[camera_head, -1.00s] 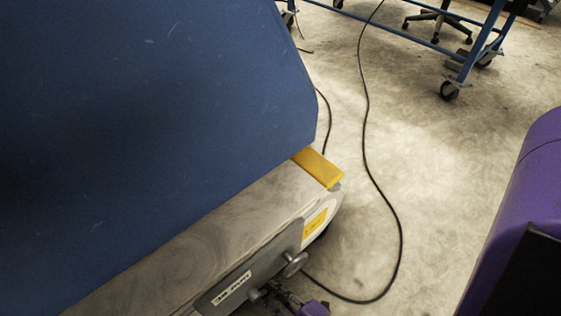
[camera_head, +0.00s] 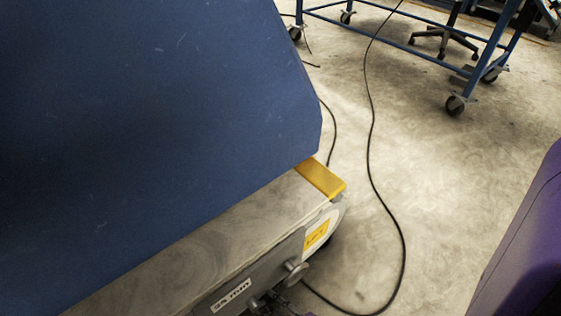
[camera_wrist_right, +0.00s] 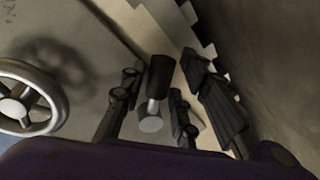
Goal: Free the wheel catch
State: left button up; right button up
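A grey machine body (camera_head: 222,268) runs along the lower middle of the head view. A silver handwheel (camera_head: 295,272) stands out from its side and shows larger at the left of the right wrist view (camera_wrist_right: 22,98). Beside it in the wrist view is a short black knob with a silver round end (camera_wrist_right: 153,90); I cannot tell for sure that this is the wheel catch. My right gripper (camera_wrist_right: 156,98) is open, its dark fingers on either side of the knob with narrow gaps. In the head view it is mostly cut off at the bottom edge. My left gripper is not seen.
A large blue panel (camera_head: 150,110) fills the left and hides much of the machine. A yellow plate (camera_head: 321,178) sits at the machine's end. A black cable (camera_head: 371,150) lies on the open floor. A blue wheeled frame (camera_head: 420,55) stands at the back.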

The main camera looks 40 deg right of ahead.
jog(key=shift+o, duration=0.4)
jog(key=shift+s+d, duration=0.1)
jog(key=shift+s, duration=0.05)
jog(key=shift+s, duration=0.25)
jog(key=v, duration=1.1)
jog(key=shift+s+d, duration=0.15)
jog(key=shift+s, duration=0.1)
